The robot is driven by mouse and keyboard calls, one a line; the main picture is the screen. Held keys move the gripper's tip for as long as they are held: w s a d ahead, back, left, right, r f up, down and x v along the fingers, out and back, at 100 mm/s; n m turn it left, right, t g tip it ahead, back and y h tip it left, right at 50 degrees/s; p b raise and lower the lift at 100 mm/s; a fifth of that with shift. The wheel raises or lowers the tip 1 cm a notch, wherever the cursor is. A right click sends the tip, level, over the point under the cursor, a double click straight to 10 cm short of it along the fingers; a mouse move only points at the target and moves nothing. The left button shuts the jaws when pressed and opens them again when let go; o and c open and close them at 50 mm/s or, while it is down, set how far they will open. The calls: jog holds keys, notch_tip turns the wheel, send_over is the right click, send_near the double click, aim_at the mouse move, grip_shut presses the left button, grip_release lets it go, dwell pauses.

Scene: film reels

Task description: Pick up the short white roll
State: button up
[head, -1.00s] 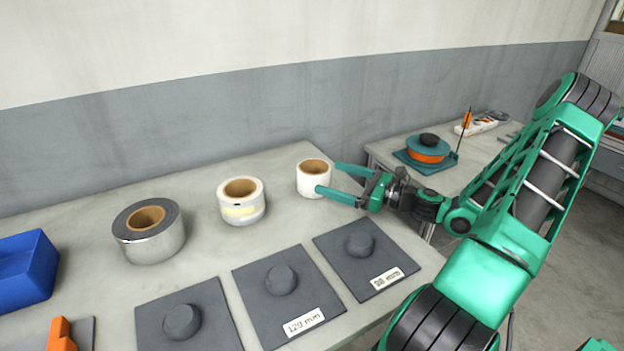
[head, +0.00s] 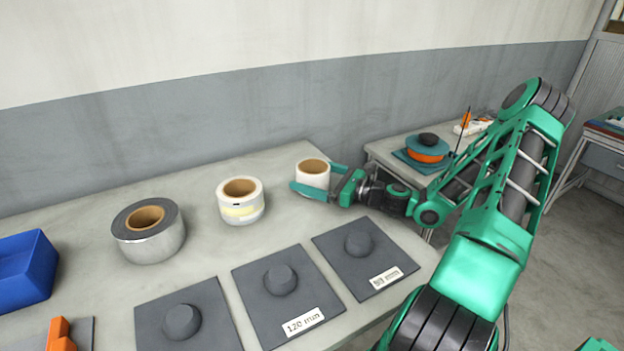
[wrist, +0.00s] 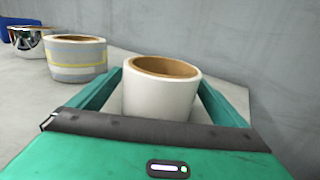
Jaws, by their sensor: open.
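The short white roll (head: 312,176) with a brown cardboard core stands upright at the far right of the grey table. My gripper (head: 315,180) is open around it, with one green finger on the near side and the other mostly hidden behind the roll. In the wrist view the white roll (wrist: 160,92) stands between the two green fingers. The fingers look apart from its sides, though exact contact is hard to tell.
A white roll with a yellow band (head: 241,203) and a large silver roll (head: 148,236) stand to the left. Dark pads with round pegs (head: 280,280) lie in front. A blue bin (head: 25,270) is at far left. The wall is behind.

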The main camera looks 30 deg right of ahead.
jog(key=c, duration=1.3)
jog(key=shift+r, duration=0.15)
